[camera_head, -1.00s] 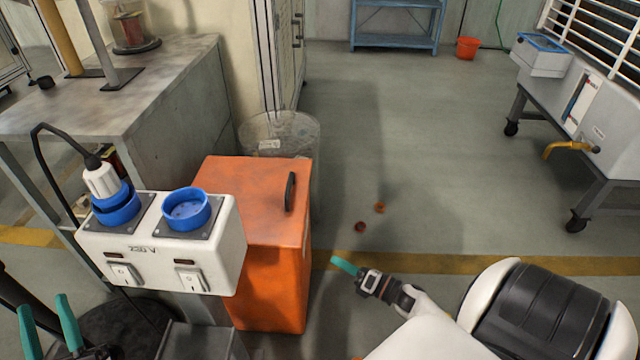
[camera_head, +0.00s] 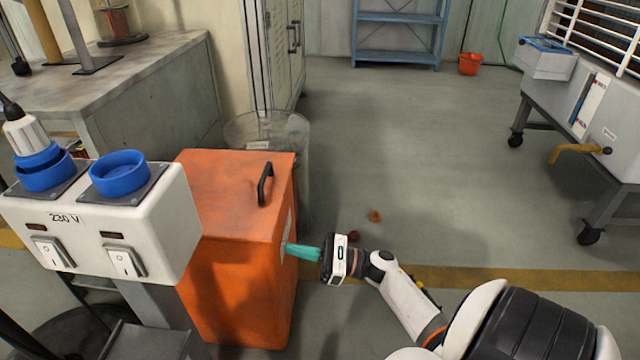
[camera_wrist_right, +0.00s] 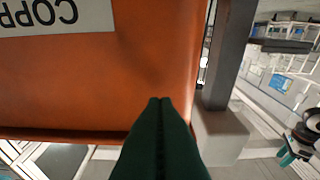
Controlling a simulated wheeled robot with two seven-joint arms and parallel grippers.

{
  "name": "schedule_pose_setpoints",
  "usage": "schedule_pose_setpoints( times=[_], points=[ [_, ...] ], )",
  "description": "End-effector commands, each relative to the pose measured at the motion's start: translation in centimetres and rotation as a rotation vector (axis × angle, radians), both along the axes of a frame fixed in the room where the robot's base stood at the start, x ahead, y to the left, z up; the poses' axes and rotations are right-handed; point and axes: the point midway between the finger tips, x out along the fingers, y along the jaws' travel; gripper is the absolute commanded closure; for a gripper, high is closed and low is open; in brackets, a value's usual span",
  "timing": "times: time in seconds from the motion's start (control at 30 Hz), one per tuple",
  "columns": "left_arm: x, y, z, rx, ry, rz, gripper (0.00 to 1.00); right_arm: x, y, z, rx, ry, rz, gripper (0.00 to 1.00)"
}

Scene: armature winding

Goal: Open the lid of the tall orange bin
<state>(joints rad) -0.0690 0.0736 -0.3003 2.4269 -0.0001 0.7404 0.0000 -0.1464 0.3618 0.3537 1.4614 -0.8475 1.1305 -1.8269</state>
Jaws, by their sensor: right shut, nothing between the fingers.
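The tall orange bin (camera_head: 235,265) stands on the floor, left of centre in the head view. Its orange lid (camera_head: 220,185) is closed, with a black handle (camera_head: 265,184) near its right edge. My right gripper (camera_head: 288,249) is shut and empty, its teal fingers pointing left at the bin's right side, below lid height. In the right wrist view the shut fingers (camera_wrist_right: 162,135) lie before the bin's orange wall (camera_wrist_right: 100,85), which carries a partly visible white label. I cannot tell whether they touch it.
A white socket box (camera_head: 150,220) on a post stands close in front and left of the bin. A clear bin (camera_head: 290,130) stands behind it. Small orange-brown pieces (camera_head: 375,216) lie on the floor. Open floor extends right of the bin.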

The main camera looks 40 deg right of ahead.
Motion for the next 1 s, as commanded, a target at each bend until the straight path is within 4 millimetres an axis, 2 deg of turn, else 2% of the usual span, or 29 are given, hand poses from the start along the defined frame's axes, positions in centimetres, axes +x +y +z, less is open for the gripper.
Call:
schedule_pose_setpoints(
  times=[0.1, 0.2, 0.4, 1.0],
  points=[
    [0.0, 0.0, 0.1, 0.001, -0.015, 0.001, 0.64, 1.6, 1.4, 0.7, 0.0, -0.003, 0.0, 1.0],
    [0.0, -0.1, 0.2, 0.002, -0.012, 0.001, 0.64, 1.4, 1.2, 2.5, -0.002, -0.001, 0.0, 1.0],
    [0.1, -0.1, 0.1, 0.002, -0.009, 0.0, 0.64, 1.4, 1.2, 4.2, 0.0, 0.002, -0.001, 1.0],
    [0.0, 0.0, 0.7, 0.001, -0.018, 0.0, 0.64, 1.4, 1.2, 4.8, -0.004, 0.007, -0.001, 1.0]
  ],
)
